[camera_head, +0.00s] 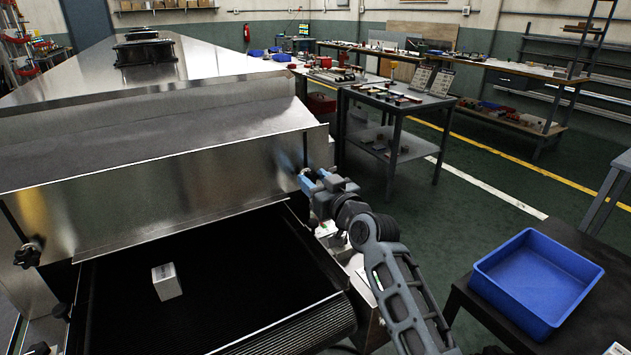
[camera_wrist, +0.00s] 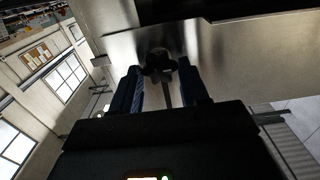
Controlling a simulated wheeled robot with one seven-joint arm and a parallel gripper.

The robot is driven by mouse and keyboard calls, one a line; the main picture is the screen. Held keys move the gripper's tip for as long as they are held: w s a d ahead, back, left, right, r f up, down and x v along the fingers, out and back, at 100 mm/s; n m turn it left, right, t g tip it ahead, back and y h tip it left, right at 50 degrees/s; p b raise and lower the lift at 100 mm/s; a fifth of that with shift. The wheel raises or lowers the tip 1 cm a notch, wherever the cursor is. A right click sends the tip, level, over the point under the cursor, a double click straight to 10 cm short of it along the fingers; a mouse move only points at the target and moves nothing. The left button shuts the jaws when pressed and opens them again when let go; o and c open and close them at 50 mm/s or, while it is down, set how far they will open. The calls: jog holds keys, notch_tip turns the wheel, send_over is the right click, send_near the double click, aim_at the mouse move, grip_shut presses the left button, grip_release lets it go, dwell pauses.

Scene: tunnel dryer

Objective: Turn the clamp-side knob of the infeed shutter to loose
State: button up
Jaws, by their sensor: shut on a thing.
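The infeed shutter (camera_head: 195,190) is a wide shiny metal plate across the tunnel mouth, above the black conveyor belt. My gripper (camera_head: 306,182) is at its right end in the head view; the knob there is hidden by the blue fingers. In the wrist view, a dark lobed knob (camera_wrist: 158,64) sits against the metal, between the fingertips of my gripper (camera_wrist: 160,74). The gripper is shut on this knob. Its exact turn angle is hard to read. Another dark knob (camera_head: 27,256) shows at the shutter's left end.
A small white box (camera_head: 166,281) stands on the black belt (camera_head: 235,262). A blue bin (camera_head: 537,279) sits on a dark table at right. A grey workbench (camera_head: 400,98) with small parts stands behind my arm. Green floor between them is clear.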

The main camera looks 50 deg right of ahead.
jog(key=shift+c, duration=0.7)
jog(key=shift+f+n+b, duration=0.15)
jog(key=shift+n+b, duration=0.15)
jog(key=shift+b, duration=0.25)
jog(key=n+b, duration=0.2)
jog(key=b, duration=0.2)
jog(key=shift+f+n, duration=0.2)
jog(key=shift+n, duration=0.2)
jog(key=n+b, duration=0.6)
jog(key=shift+a, duration=0.15)
jog(key=n+b, duration=0.3)
jog(key=n, duration=0.2)
jog(key=shift+n+b, duration=0.3)
jog(key=n+b, duration=0.3)
jog(key=n, duration=0.3)
jog(key=shift+a, duration=0.1)
jog(key=shift+w, duration=0.1)
